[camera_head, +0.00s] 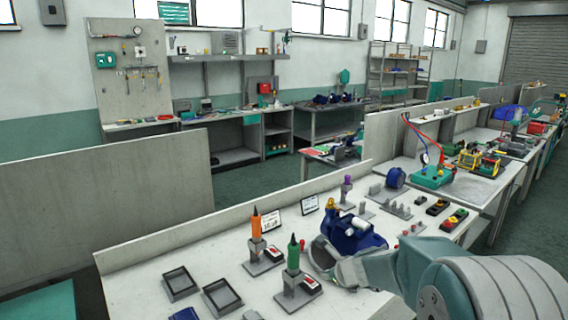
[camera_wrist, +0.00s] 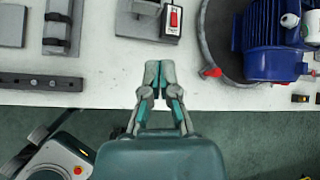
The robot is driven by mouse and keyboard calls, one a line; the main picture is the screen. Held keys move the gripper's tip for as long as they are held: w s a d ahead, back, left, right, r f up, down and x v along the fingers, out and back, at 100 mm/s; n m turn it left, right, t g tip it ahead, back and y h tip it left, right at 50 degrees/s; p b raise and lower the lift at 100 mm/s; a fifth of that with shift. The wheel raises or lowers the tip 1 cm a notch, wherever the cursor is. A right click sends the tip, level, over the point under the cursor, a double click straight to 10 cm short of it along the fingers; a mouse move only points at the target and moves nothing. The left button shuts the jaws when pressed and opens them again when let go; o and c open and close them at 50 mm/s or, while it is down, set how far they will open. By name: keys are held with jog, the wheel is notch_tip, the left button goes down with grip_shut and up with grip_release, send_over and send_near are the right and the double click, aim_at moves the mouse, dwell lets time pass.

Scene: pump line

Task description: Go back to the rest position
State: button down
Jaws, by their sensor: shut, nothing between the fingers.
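My gripper (camera_wrist: 158,80) is shut and empty in the wrist view, with its fingertips together above the front edge of the white bench (camera_wrist: 115,93). A blue pump (camera_head: 352,235) stands on the bench beyond the arm. It also shows at the upper right of the wrist view (camera_wrist: 272,40), apart from the fingers. A red switch box (camera_wrist: 174,17) lies just beyond the fingertips.
An orange screwdriver (camera_head: 256,224) and a green screwdriver (camera_head: 293,254) stand upright in holders on the bench. Two dark trays (camera_head: 180,284) (camera_head: 222,297) lie at left. A low grey partition (camera_head: 250,215) runs behind. Green floor (camera_wrist: 250,140) shows before the bench.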

jog(key=s+a+r+n+g, duration=0.1)
jog(key=s+r+n, duration=0.4)
jog(key=s+n, duration=0.25)
jog(key=s+a+r+n+g, duration=0.1)
jog(key=s+r+n, duration=0.45)
jog(key=s, duration=0.35)
jog(key=s+d+n+h, duration=0.2)
jog(key=s+n, duration=0.4)
jog(key=s, duration=0.3)
jog(key=s+d+n+h, duration=0.2)
jog(key=s+d+n, duration=0.2)
jog(key=s, duration=0.5)
jog(key=n, duration=0.2)
jog(key=shift+s+f+n+g, duration=0.2)
jog(key=shift+n+g, duration=0.1)
jog(key=shift+g, duration=0.1)
